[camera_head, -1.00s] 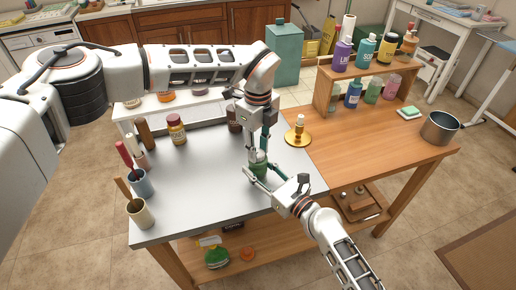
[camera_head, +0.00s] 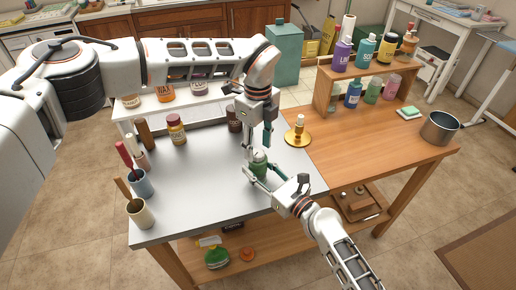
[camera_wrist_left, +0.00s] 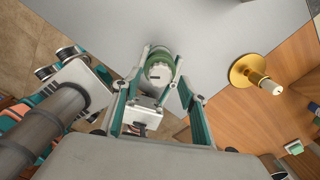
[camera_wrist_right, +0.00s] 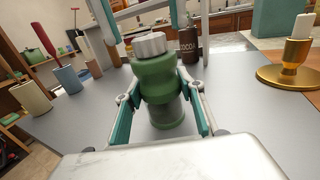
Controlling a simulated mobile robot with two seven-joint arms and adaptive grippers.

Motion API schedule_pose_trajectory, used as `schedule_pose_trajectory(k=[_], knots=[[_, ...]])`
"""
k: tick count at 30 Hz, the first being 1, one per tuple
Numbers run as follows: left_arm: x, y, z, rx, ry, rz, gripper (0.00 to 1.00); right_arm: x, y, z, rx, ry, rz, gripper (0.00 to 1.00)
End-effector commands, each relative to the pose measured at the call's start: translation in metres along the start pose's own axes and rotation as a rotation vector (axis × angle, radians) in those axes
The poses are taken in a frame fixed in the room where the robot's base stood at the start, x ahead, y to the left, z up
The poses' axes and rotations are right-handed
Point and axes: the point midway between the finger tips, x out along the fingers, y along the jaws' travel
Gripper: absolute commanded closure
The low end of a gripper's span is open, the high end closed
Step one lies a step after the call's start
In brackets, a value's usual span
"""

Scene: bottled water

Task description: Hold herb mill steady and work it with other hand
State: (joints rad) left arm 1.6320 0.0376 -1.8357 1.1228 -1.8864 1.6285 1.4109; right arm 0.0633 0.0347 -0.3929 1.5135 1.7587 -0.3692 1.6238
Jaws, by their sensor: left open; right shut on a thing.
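The green herb mill (camera_head: 259,169) stands upright on the grey metal top, its silver cap (camera_wrist_right: 150,44) clear in the right wrist view. My right gripper (camera_head: 253,176) is shut around the mill's lower body, a finger on each side in the right wrist view (camera_wrist_right: 162,103). My left gripper (camera_head: 258,148) points down from above, open, with its fingers over the mill's top. In the left wrist view the mill (camera_wrist_left: 160,68) shows from above, beyond the spread teal fingers. The gripper fingers partly hide the mill in the head view.
A brass candle holder (camera_head: 298,137) stands to the right of the mill. A dark cocoa jar (camera_head: 234,119) is behind it, near my left arm. A red-capped jar (camera_head: 176,130) and cups with tools (camera_head: 140,214) are at the left. The front metal top is clear.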

Motion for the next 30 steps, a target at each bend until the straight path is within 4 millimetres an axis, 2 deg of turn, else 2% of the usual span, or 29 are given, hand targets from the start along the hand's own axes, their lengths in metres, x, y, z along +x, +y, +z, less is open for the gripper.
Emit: schedule_pose_trajectory(k=[9,15,21,30], knots=[[-0.066,-0.001,0.001,-0.001,-0.002,-0.003,0.57,0.000,0.000,0.000,0.000,0.000,0.000,0.80],[-0.094,0.000,0.000,0.000,-0.001,-0.002,0.57,0.000,0.000,0.000,0.000,0.000,0.000,0.80],[-0.105,0.000,0.000,-0.001,0.001,0.000,0.57,0.000,0.000,0.000,0.000,-0.001,0.000,0.80],[-0.106,0.000,0.000,-0.001,0.001,0.000,0.57,0.000,0.000,0.000,0.000,-0.001,0.000,0.80]])
